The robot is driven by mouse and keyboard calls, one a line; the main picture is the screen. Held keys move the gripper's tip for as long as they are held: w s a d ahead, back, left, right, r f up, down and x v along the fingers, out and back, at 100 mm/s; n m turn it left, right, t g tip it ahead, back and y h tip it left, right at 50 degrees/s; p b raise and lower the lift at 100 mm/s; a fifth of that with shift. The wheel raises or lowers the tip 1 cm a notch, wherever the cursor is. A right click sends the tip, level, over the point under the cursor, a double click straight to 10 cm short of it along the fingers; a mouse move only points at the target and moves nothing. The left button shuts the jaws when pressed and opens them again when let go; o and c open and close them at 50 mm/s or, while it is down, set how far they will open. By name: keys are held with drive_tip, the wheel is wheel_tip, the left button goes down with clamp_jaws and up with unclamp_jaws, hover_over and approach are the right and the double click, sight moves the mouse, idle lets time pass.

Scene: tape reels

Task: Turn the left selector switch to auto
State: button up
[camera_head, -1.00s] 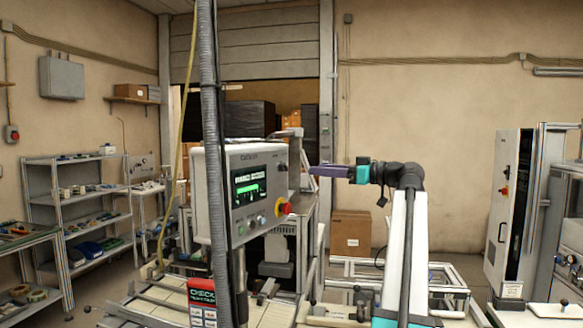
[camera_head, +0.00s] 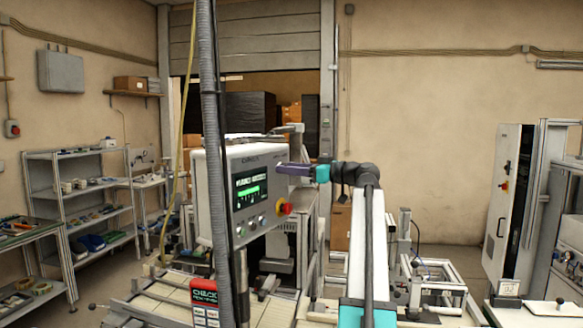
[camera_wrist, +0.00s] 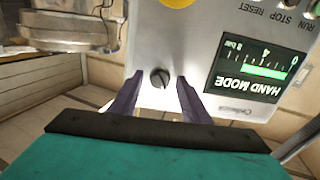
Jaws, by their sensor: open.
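The grey control panel (camera_head: 262,158) stands left of my arm, with a display (camera_head: 250,186) and a red emergency stop (camera_head: 284,208). In the wrist view the panel (camera_wrist: 205,30) appears upside down and its display (camera_wrist: 256,72) reads HAND MODE. A small dark selector knob (camera_wrist: 160,77) is on the panel face, its ridge roughly upright in the picture. My gripper (camera_wrist: 158,84) is open, one purple finger on each side of the knob; contact cannot be told. In the head view my gripper (camera_head: 280,169) hides the knob. No second selector is clear.
A grey vertical hose (camera_head: 212,120) crosses in front of the panel's left part.

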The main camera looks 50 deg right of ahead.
drive_tip(key=c, duration=1.1)
drive_tip(key=shift+o, duration=0.2)
drive_tip(key=shift+m+b, duration=0.3)
drive_tip(key=shift+m, duration=0.1)
drive_tip(key=shift+m+b, duration=0.3)
drive_tip(key=shift+m, duration=6.3)
